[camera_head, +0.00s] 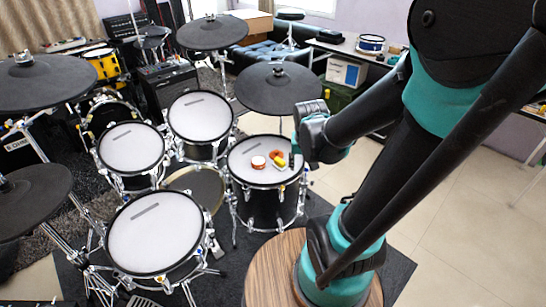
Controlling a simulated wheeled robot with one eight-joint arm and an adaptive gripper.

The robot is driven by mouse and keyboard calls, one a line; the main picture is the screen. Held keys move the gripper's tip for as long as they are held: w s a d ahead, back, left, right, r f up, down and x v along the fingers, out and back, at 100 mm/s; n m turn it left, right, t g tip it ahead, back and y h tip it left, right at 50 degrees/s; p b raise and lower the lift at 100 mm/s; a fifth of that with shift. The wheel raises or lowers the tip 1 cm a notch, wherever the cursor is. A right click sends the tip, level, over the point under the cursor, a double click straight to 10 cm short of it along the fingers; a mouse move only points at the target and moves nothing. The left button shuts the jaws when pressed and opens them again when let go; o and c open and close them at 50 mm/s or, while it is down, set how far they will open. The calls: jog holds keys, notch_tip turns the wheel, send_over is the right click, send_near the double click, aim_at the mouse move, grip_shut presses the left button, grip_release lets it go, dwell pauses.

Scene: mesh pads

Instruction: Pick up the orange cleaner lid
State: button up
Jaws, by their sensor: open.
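Small objects lie on the white head of the floor drum (240,150). One is an orange-red rounded piece (276,155), which may be the orange cleaner lid; it is too small to be sure. A yellow piece (281,163) lies against it. A round white-topped item with a reddish-brown edge (258,162) lies to their left. My gripper (295,161) is at the drum's right edge, just right of the orange and yellow pieces. It is open, and I see nothing held in it. Its fingertips are small and partly hidden by its own dark body.
Other drums surround it, including a large one (155,232) at front left. A black cymbal pad (277,89) stands just behind the floor drum. A round wooden top (268,268) is under my arm's base. Open tiled floor (455,225) lies to the right.

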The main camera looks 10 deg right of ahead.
jog(key=w+a+m+h, duration=0.2)
jog(key=w+a+m, duration=0.2)
jog(key=w, duration=1.1)
jog(key=m+h, duration=0.2)
jog(key=m, duration=0.3)
send_near(276, 151)
jog(key=x, duration=0.8)
jog(key=shift+w+d+f, duration=0.1)
jog(key=shift+d+f, duration=0.1)
jog(key=shift+f, duration=0.05)
jog(key=shift+c, duration=0.3)
jog(key=c, duration=1)
